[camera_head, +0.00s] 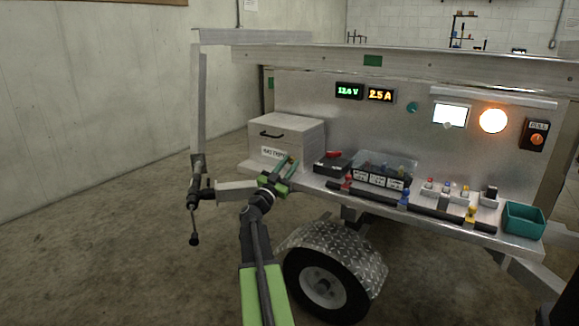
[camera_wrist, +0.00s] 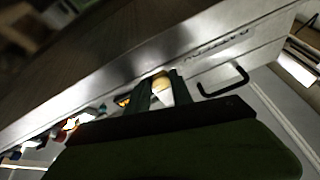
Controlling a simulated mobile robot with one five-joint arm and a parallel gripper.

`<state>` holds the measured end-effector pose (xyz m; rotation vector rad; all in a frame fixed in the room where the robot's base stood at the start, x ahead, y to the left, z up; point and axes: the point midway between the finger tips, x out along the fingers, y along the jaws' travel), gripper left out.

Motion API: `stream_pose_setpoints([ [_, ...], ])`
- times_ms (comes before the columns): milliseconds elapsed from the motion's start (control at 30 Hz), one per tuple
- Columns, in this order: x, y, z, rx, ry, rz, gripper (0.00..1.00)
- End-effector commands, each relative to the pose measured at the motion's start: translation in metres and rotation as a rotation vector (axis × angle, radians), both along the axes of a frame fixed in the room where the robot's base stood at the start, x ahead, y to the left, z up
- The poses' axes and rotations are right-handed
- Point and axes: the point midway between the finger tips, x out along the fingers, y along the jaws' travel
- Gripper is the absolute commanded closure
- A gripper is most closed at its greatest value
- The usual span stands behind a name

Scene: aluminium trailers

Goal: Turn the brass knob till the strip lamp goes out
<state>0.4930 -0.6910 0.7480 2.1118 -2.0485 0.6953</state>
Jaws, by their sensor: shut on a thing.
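My gripper (camera_head: 280,171) is at the left end of the trailer's shelf, in front of the grey battery box. In the wrist view, my gripper (camera_wrist: 160,90) has its two dark fingers on either side of a small rounded tan-yellow thing, which looks like the brass knob (camera_wrist: 161,81). It is shut on that knob. In the head view the knob is hidden by the fingers. A long pale bar, seemingly the strip lamp (camera_head: 495,97), runs along the upper right of the metal panel; I cannot tell whether it is lit.
The battery box (camera_head: 293,131) with a black handle stands just behind my gripper. Right of it on the shelf are a dark tray (camera_head: 332,164), a clear bin, small coloured parts and a teal box (camera_head: 523,220). A round lamp (camera_head: 493,120) glows orange. A wheel (camera_head: 322,289) is below.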

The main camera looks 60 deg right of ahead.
Motion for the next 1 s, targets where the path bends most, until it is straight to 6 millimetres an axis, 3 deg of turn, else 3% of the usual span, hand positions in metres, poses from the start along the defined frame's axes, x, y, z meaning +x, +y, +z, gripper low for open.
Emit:
stream_pose_setpoints([
  [100,0.003,0.000,0.001,-0.001,-0.087,0.003,1.00],
  [367,0.002,0.001,0.001,-0.001,-0.095,0.003,1.00],
  [400,0.002,0.001,0.001,-0.002,-0.094,0.004,0.69],
  [533,0.002,0.001,0.001,-0.001,-0.094,0.003,0.52],
  [867,0.002,0.004,-0.001,-0.001,-0.094,0.003,0.52],
  [1000,0.002,0.024,-0.013,-0.001,-0.094,0.004,0.52],
])
